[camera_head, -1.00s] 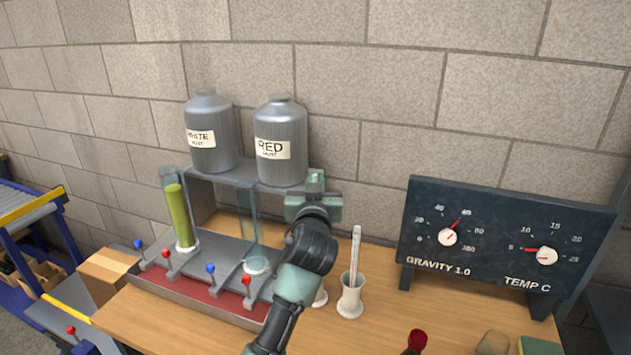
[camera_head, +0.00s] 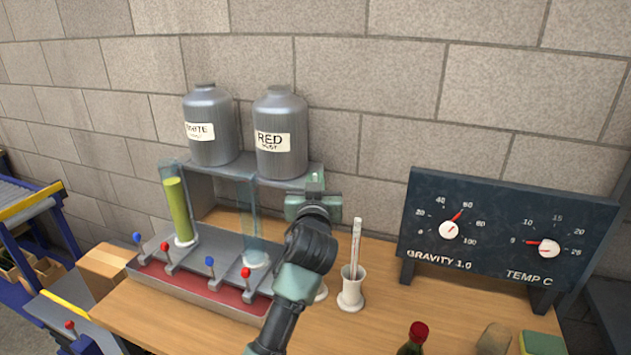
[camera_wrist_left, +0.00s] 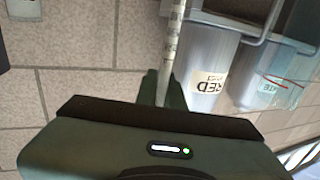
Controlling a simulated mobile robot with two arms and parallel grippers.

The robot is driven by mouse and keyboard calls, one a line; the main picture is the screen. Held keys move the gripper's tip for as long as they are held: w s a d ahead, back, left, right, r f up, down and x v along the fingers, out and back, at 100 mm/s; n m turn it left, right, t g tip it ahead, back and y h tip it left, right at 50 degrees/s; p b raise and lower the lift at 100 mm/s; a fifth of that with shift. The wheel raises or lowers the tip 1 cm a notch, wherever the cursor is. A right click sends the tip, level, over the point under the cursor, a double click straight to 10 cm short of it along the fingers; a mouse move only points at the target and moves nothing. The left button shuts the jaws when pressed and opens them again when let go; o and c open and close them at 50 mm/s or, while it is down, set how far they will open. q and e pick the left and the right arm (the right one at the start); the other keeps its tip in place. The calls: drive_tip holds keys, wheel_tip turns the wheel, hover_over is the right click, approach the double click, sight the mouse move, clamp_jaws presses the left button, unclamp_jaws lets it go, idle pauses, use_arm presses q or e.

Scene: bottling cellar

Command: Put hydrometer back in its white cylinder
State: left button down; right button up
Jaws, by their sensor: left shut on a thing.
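My left gripper (camera_head: 314,190) is raised in front of the filler stand, seen from behind, its fingers mostly hidden by its own wrist. In the left wrist view its fingers (camera_wrist_left: 161,88) are shut on a thin pale rod with scale marks, the hydrometer (camera_wrist_left: 174,38). My right gripper is out of view.
The filler stand (camera_head: 215,262) with levers and glass tubes is left of my arm, carrying WHITE (camera_head: 209,150) and RED (camera_head: 280,160) tanks. A dark gauge board (camera_head: 500,240) stands right. A red-capped bottle (camera_head: 417,336), a cork-like piece (camera_head: 494,338) and a green sponge (camera_head: 541,343) are in front.

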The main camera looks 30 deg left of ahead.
use_arm(q)
drive_tip(key=shift+f, duration=0.15)
drive_tip(key=shift+f+b, duration=1.95)
drive_tip(key=shift+f, duration=0.4)
drive_tip(key=c, duration=1.5)
unclamp_jaws()
drive_tip(key=shift+o, duration=0.2)
drive_tip(key=b+v, duration=0.1)
drive_tip(key=v, duration=0.7)
drive_tip(key=shift+a, duration=0.1)
